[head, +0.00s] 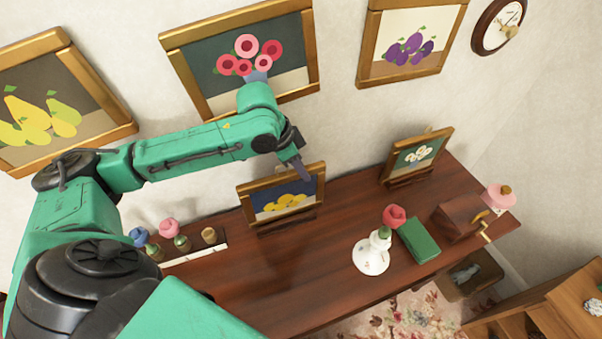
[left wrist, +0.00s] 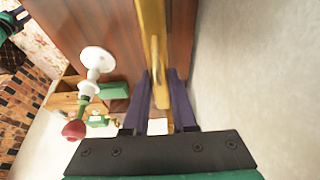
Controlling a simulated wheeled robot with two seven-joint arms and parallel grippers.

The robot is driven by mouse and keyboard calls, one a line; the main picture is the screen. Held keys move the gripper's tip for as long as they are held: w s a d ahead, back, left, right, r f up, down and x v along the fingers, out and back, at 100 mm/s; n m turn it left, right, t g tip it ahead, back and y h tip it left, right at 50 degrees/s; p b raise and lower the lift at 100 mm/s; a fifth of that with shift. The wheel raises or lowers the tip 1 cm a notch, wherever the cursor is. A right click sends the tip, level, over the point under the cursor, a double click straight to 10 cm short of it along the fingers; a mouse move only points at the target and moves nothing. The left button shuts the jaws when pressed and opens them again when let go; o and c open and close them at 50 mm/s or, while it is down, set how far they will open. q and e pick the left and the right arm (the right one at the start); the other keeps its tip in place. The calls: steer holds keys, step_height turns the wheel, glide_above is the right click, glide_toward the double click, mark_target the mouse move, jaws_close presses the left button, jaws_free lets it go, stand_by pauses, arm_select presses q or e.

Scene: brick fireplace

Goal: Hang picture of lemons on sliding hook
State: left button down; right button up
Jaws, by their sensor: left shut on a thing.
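The picture of lemons (head: 284,196), gold-framed with yellow fruit on dark blue, stands tilted back near the wall side of the wooden table. A dark support shows at its foot; I cannot tell whether the frame still rests on it. My left gripper (head: 301,168) is at the frame's upper right corner. In the left wrist view, the two dark purple fingers (left wrist: 160,98) are shut on the gold frame (left wrist: 151,30), one on each side. I cannot make out a sliding hook. My right gripper is not in view.
The table (head: 315,265) holds a white vase (head: 371,256) with a red flower, a green book (head: 418,240), a brown box (head: 457,219) and a white-flower picture (head: 417,154). Pictures of pears (head: 42,112), pink flowers (head: 205,75) and eggplants (head: 408,43) hang on the wall.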

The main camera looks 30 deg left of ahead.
arm_select(q)
steer(key=shift+f+p, duration=0.5)
steer(key=shift+f, duration=0.45)
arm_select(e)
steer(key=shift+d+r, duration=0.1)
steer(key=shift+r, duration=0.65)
arm_select(q)
steer(key=shift+f, duration=0.1)
steer(key=c, duration=0.7)
jaws_free()
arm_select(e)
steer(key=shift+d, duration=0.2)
arm_select(q)
steer(key=shift+f, duration=0.1)
